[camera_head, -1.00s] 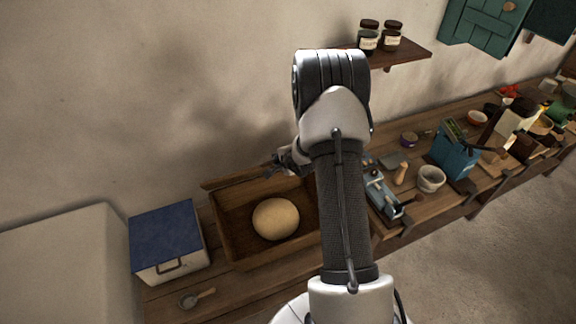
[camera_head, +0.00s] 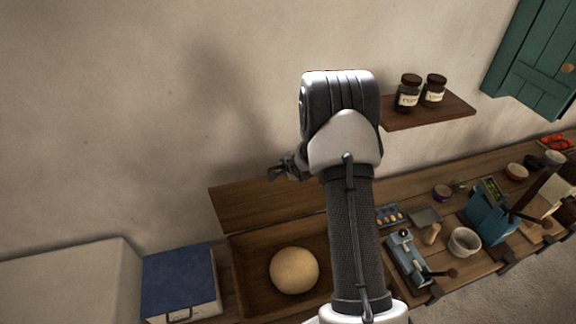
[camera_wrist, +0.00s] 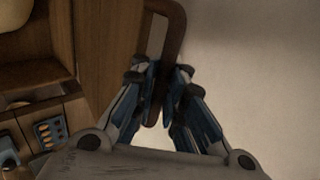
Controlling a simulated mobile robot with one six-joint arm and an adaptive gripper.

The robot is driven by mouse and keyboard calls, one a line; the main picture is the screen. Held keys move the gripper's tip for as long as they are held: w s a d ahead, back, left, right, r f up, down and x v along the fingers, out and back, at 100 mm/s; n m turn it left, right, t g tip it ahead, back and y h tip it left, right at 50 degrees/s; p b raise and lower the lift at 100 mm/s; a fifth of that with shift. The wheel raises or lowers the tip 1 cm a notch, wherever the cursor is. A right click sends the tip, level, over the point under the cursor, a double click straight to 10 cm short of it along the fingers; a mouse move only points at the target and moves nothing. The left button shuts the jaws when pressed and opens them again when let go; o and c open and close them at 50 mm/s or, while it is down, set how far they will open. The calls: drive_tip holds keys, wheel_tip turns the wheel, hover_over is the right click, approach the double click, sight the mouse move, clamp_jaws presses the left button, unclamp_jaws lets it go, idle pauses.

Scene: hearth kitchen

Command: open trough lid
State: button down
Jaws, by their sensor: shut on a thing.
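The wooden trough (camera_head: 240,258) stands on the counter with its top open and a round pale dough ball (camera_head: 294,270) inside. Its plank lid (camera_head: 238,208) is raised along the back, near the wall. The lid also shows in the wrist view (camera_wrist: 108,40), with a dark loop handle (camera_wrist: 178,22) at its edge. My gripper (camera_head: 284,170) is at the lid's upper edge. In the wrist view my gripper (camera_wrist: 162,85) has its fingers shut around the handle bar. My arm hides the trough's right end and part of the lid.
A blue-topped white box (camera_head: 180,280) stands left of the trough. Blue-grey clamp-like equipment (camera_head: 405,258), a white bowl (camera_head: 464,242) and other items crowd the counter at right. A shelf (camera_head: 430,110) with two jars hangs above.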

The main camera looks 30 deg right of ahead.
drive_tip(key=shift+w+d+r, duration=0.15)
drive_tip(key=shift+w+r, duration=0.1)
drive_tip(key=shift+r, duration=0.2)
drive_tip(key=c, duration=1.9)
unclamp_jaws()
drive_tip(key=shift+s, duration=0.15)
drive_tip(key=shift+o, duration=1.2)
drive_tip(key=shift+s+f, duration=0.1)
drive_tip(key=shift+s, duration=0.05)
drive_tip(key=shift+f, duration=0.15)
drive_tip(key=v, duration=1.2)
drive_tip(key=shift+a, duration=0.2)
